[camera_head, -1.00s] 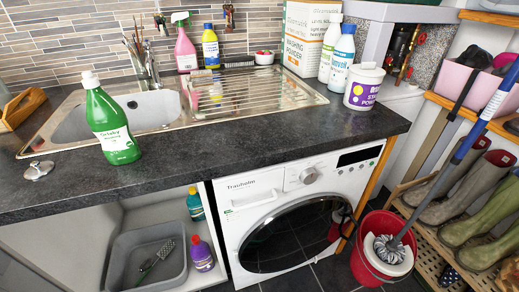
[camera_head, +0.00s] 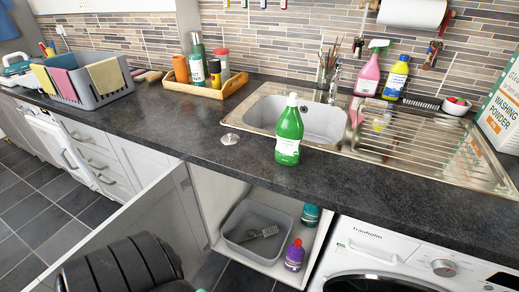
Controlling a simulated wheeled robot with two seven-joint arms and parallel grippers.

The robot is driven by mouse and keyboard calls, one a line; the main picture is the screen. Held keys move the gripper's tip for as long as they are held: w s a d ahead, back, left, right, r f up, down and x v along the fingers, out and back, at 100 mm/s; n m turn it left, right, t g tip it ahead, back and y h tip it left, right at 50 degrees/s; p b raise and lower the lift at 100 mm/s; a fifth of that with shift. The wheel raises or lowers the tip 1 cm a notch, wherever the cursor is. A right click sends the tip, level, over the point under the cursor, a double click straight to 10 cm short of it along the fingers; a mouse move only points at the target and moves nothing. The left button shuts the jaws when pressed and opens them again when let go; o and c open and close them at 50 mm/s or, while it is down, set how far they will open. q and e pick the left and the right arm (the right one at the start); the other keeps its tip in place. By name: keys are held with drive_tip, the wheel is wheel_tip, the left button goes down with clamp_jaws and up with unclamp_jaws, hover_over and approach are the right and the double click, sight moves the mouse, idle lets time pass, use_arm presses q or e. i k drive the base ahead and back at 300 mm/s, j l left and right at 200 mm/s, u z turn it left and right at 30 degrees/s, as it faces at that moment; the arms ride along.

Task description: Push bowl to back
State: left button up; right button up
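A small white bowl (camera_head: 456,105) with something red and green in it stands at the back right of the counter, close to the tiled wall. It is just beyond the ribbed metal drainer (camera_head: 430,140) of the sink. A dark rack-like item (camera_head: 422,101) lies to its left. Neither of my grippers is in view. A dark rounded part at the bottom left looks like one of my arm links, and its gripper does not show.
A green bottle (camera_head: 289,132) stands on the counter's front part before the sink basin (camera_head: 310,118). Pink (camera_head: 370,72) and blue-yellow (camera_head: 396,77) bottles stand left of the bowl. An open cabinet door (camera_head: 150,215) sticks out. A washing powder box (camera_head: 502,112) is at right.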

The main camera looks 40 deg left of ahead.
sight(249, 213)
drive_tip(key=u, duration=1.4)
drive_tip(key=k+u, duration=0.15)
